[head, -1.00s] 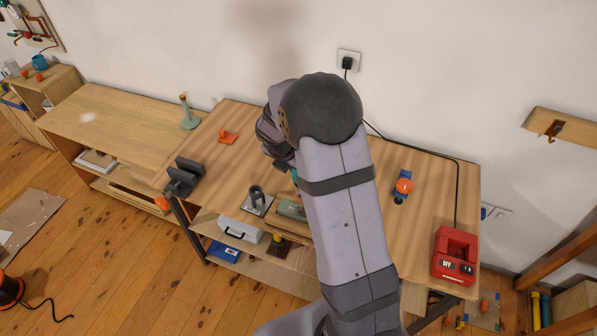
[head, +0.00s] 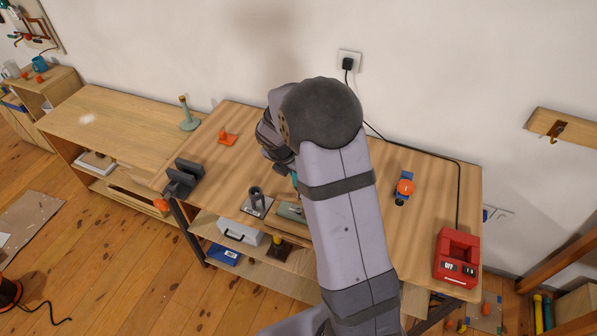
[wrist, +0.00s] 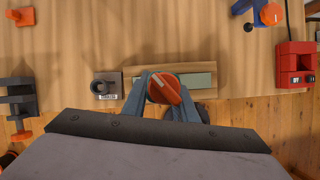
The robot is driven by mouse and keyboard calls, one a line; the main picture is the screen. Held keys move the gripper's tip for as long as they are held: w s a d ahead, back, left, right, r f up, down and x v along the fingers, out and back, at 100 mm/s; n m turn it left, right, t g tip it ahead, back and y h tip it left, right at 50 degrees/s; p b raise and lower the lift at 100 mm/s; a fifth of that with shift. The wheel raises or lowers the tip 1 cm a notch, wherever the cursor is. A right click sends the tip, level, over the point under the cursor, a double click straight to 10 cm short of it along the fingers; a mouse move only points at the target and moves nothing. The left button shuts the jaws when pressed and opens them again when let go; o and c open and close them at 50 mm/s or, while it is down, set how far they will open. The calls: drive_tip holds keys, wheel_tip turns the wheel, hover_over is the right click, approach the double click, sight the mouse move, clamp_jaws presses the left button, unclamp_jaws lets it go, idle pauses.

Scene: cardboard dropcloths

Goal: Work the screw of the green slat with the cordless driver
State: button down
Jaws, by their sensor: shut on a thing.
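My gripper (wrist: 165,97) is shut on the cordless driver, whose orange top (wrist: 163,87) shows between the fingers in the wrist view. The driver's lower end and bit are hidden beneath it. The green slat (wrist: 200,80) lies on a wooden block (wrist: 207,69) on the bench, beside and partly behind the driver. The slat also shows in the head view (head: 291,212), left of my arm. Its screw is not visible, and I cannot tell whether the bit touches it. My forearm hides most of the driver in the head view.
A grey holder with a ring (wrist: 104,86) stands left of the slat. A dark vise-like clamp (head: 184,178) and an orange piece (head: 226,138) are further left. A blue tool with an orange knob (head: 404,188) and a red switch box (head: 456,256) are on the right.

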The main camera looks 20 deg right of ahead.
drive_tip(key=shift+f+b, duration=1.5)
drive_tip(key=shift+f, duration=1.55)
idle(0.8)
drive_tip(key=shift+s+f, duration=0.3)
drive_tip(key=shift+f, duration=0.2)
idle(0.9)
drive_tip(key=shift+a+r, duration=0.1)
drive_tip(key=shift+w+r+p, duration=0.25)
drive_tip(key=shift+r+p, duration=0.7)
drive_tip(key=shift+p, duration=0.1)
wheel_tip(320, 180, up, 5)
drive_tip(key=p, duration=0.5)
drive_tip(key=shift+w+r, duration=0.1)
drive_tip(key=shift+r, duration=0.05)
